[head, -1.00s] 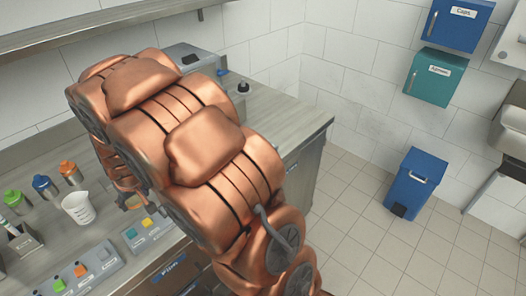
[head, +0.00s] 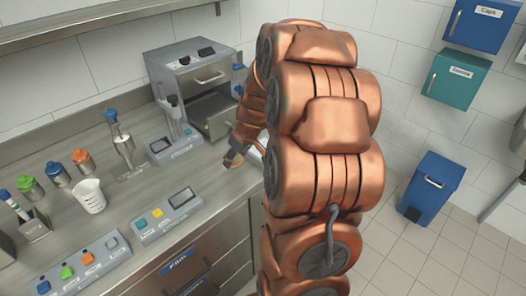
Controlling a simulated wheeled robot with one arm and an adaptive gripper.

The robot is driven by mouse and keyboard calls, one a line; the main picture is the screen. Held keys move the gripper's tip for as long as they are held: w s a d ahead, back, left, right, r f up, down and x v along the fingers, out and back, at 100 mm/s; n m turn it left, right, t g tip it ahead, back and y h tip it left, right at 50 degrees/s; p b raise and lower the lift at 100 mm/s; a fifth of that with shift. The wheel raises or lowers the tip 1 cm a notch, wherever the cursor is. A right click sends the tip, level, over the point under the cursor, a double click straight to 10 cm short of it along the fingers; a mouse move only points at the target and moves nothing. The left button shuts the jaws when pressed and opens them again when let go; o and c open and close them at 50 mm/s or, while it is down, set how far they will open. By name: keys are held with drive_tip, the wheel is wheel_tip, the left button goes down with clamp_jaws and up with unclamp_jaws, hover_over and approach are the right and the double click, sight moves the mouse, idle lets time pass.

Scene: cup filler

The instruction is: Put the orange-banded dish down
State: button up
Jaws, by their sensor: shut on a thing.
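My gripper (head: 234,158) shows in the head view at the left side of my copper arm, low over the right part of the steel counter. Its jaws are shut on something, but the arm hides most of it. Only a pale sliver shows beside the gripper, between it and my arm. I take the held thing to be the orange-banded dish, though no orange band is visible. I cannot tell whether it touches the counter (head: 222,195).
A grey machine (head: 190,65) with an open lower front stands at the back. A small grey device (head: 176,148), a button panel (head: 166,215) and a white beaker (head: 90,196) are on the counter. Capped bottles (head: 82,160) stand further left. Bare counter lies in front of my gripper.

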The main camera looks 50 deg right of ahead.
drive_tip(key=s+d+r+n+b, duration=0.1)
drive_tip(key=s+d+r+b, duration=0.1)
drive_tip(key=s+d, duration=1.2)
drive_tip(key=p, duration=0.6)
hover_over(263, 148)
drive_tip(key=s, duration=0.2)
drive_tip(key=shift+w+d+f, duration=0.1)
drive_tip(key=shift+d+f, duration=0.05)
drive_tip(key=shift+f, duration=0.7)
drive_tip(key=shift+w+f, duration=0.25)
wheel_tip(263, 148, down, 3)
drive_tip(key=shift+r+p, duration=0.15)
drive_tip(key=shift+p, duration=0.65)
drive_tip(key=shift+f, duration=0.25)
drive_tip(key=shift+f+b, duration=0.15)
drive_tip(key=shift+b, duration=0.15)
drive_tip(key=o, duration=1)
